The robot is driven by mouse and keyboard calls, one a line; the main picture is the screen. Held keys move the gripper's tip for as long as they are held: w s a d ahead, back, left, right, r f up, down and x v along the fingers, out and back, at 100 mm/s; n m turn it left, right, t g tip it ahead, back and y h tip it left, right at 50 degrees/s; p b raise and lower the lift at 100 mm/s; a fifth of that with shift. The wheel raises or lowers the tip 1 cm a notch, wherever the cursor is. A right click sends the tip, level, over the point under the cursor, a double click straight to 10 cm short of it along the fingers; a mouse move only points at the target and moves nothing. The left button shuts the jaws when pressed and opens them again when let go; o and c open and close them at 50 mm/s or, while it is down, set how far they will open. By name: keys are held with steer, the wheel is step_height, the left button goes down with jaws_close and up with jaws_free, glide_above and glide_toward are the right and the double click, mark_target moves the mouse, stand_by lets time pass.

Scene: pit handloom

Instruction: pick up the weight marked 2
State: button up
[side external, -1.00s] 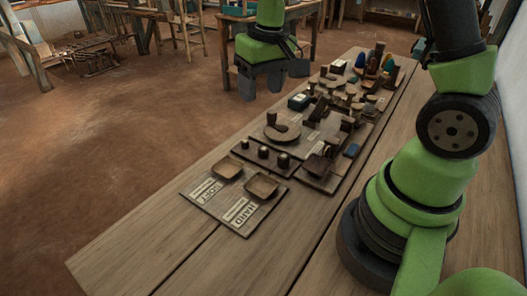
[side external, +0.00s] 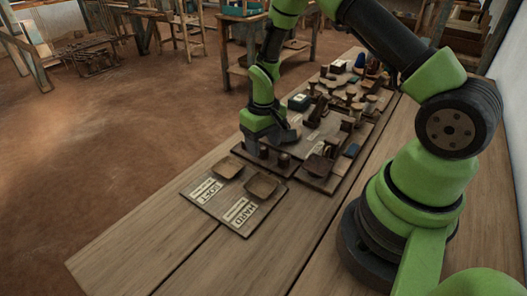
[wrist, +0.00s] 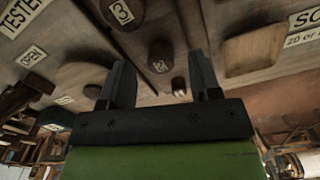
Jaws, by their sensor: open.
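The weight marked 2 (wrist: 159,57) is a dark, rounded block with a pale number label. In the wrist view it lies between the lines of my two fingers, a little beyond their tips. My gripper (wrist: 163,75) is open and empty. A larger dark weight marked 3 (wrist: 122,13) stands to one side, and a smaller dark weight (wrist: 180,87) to the other; its mark is unreadable. In the side view my gripper (side external: 265,148) is low over the weights' board and hides the middle of the row. One weight (side external: 284,160) shows beside it.
Wooden trays on a board (side external: 225,205) labelled SOFT and HARD lie in front of the weights. Another board with dark wooden parts and a blue block (side external: 351,150) is to the right. Several spools and blocks crowd the table behind. The near table end is clear.

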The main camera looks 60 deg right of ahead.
steer(key=shift+f, duration=0.85)
steer(key=c, duration=1)
steer(key=shift+c, duration=0.2)
steer(key=shift+r, duration=0.1)
